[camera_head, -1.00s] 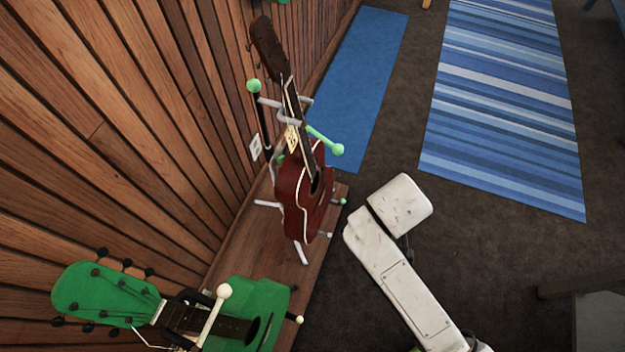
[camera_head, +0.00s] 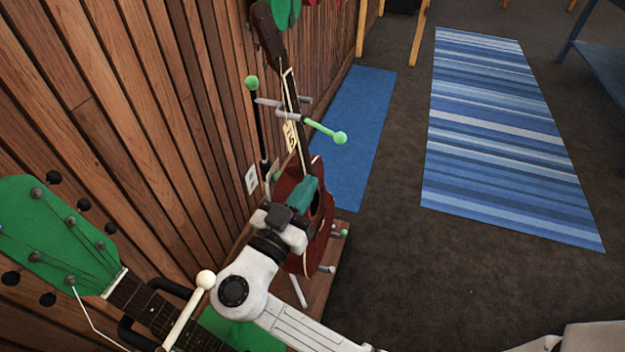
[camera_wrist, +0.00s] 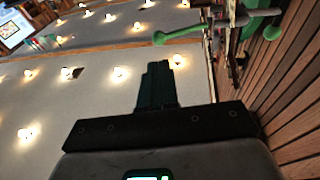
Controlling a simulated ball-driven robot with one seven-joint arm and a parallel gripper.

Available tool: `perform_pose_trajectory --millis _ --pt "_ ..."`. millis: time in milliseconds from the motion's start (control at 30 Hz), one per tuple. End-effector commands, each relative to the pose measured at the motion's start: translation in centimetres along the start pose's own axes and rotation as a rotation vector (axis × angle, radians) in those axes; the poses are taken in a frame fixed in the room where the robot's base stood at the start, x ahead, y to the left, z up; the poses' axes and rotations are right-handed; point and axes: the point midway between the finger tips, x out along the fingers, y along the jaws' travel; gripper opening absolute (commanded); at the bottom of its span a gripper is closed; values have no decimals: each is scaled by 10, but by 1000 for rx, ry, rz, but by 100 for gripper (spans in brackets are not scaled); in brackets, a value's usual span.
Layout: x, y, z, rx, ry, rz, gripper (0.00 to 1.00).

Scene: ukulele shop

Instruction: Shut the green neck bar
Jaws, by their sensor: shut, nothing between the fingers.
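The green neck bar (camera_head: 325,131) is a short green rod with a ball end on the stand of a dark red ukulele (camera_head: 318,208). It sticks out to the right of the ukulele's neck, swung away from it. In the wrist view the green bar (camera_wrist: 188,32) reaches left from the stand at the upper right. My gripper (camera_head: 308,186), with teal fingers, is shut and empty. It appears below the bar in the head view, in front of the ukulele's body and hiding part of it. In the wrist view its fingers (camera_wrist: 158,75) point up, apart from the bar.
A green ukulele (camera_head: 60,235) on a stand with a white-tipped bar (camera_head: 190,308) is at the lower left, close to my arm. The wood-plank wall (camera_head: 130,110) bounds the left. Open floor with a blue mat (camera_head: 362,130) and striped rug (camera_head: 500,140) lies right.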

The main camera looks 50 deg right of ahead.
Motion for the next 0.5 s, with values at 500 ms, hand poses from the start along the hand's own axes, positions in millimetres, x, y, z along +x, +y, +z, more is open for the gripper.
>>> perform_pose_trajectory --millis 500 --pt "81 1 0 -2 -3 3 0"
